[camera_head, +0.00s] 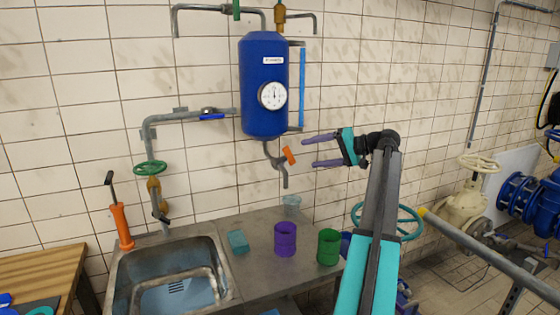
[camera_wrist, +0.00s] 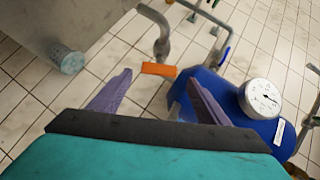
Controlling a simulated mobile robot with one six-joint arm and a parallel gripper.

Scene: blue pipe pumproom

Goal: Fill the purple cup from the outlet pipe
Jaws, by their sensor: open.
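The purple cup (camera_head: 285,238) stands upright on the metal counter, with a green cup (camera_head: 328,246) to its right. The grey outlet pipe (camera_head: 284,178) hangs below the blue tank (camera_head: 264,85), its end above the counter. An orange valve handle (camera_head: 290,155) sits on this pipe; it also shows in the wrist view (camera_wrist: 159,69), beyond the fingertips. My gripper (camera_head: 306,151) is open and empty, just right of the orange handle. Its two purple fingers also show in the wrist view (camera_wrist: 160,83). The purple cup is not visible in the wrist view.
A sink (camera_head: 168,275) is at the left. A pressure gauge (camera_head: 272,95) sticks out from the tank.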

